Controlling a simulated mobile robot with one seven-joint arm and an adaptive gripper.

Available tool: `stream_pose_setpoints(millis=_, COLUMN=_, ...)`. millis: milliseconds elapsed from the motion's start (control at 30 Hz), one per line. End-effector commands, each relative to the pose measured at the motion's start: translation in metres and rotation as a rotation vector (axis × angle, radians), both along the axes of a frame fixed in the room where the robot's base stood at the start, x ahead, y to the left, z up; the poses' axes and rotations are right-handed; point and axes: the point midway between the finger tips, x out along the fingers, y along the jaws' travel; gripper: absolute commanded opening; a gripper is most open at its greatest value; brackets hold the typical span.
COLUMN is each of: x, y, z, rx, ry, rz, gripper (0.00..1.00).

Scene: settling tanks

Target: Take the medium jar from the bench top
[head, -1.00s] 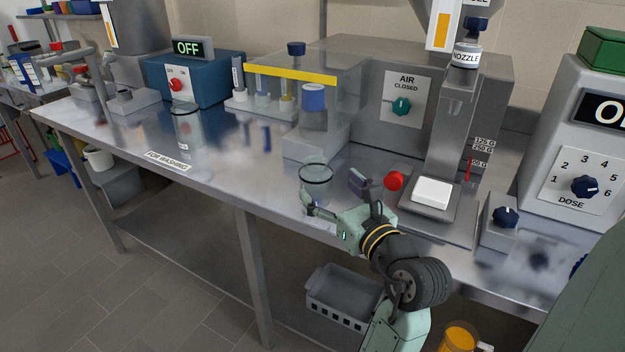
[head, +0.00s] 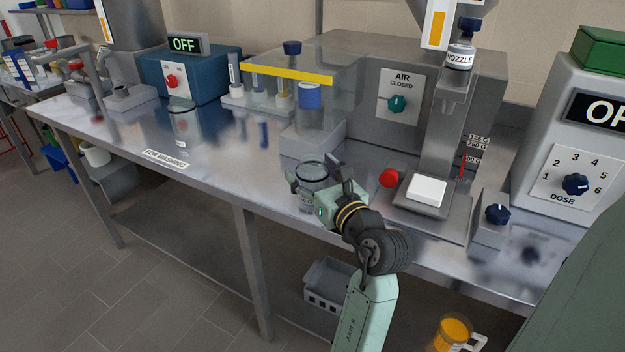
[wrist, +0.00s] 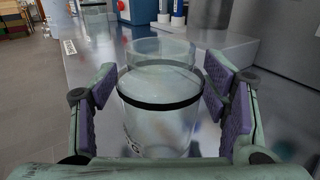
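A clear glass jar with a dark band (head: 313,172) stands upright on the steel bench top (head: 235,185), near its front edge. It fills the middle of the wrist view (wrist: 160,115); small dark marking on its lower side is too partial to read. My gripper (head: 314,167) is open, with one finger on each side of this jar. In the wrist view the left pad stands clear of the glass and the right pad is very close to it. Another clear jar (head: 185,125) stands farther left, behind the FOR WASHING label (head: 165,158). I cannot tell their sizes for certain.
Behind the jar is a clear case with a yellow strip (head: 290,72). To the right are a red button (head: 389,178), a white-topped scale (head: 428,191) and a dark-blue knob (head: 497,214). A grey crate (head: 328,285) sits below.

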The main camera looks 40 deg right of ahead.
Motion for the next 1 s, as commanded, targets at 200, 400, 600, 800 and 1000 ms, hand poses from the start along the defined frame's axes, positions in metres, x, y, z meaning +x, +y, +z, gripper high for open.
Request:
stream_pose_setpoints(millis=200, x=-0.0002, y=0.0, z=0.0001, rx=0.0, ry=0.0, rz=0.0, gripper=0.51)
stream_pose_setpoints(millis=400, x=-0.0002, y=0.0001, z=0.0001, rx=0.0, ry=0.0, rz=0.0, gripper=0.38)
stream_pose_setpoints(millis=600, x=-0.0002, y=0.0001, z=0.0001, rx=0.0, ry=0.0, rz=0.0, gripper=0.24)
stream_pose_setpoints(millis=800, x=-0.0003, y=0.0002, z=0.0006, rx=0.0, ry=-0.001, rz=0.0, gripper=0.21)
stream_pose_setpoints(millis=1000, x=-0.0002, y=0.0001, z=0.0058, rx=-0.004, ry=-0.002, rz=0.0, gripper=0.21)
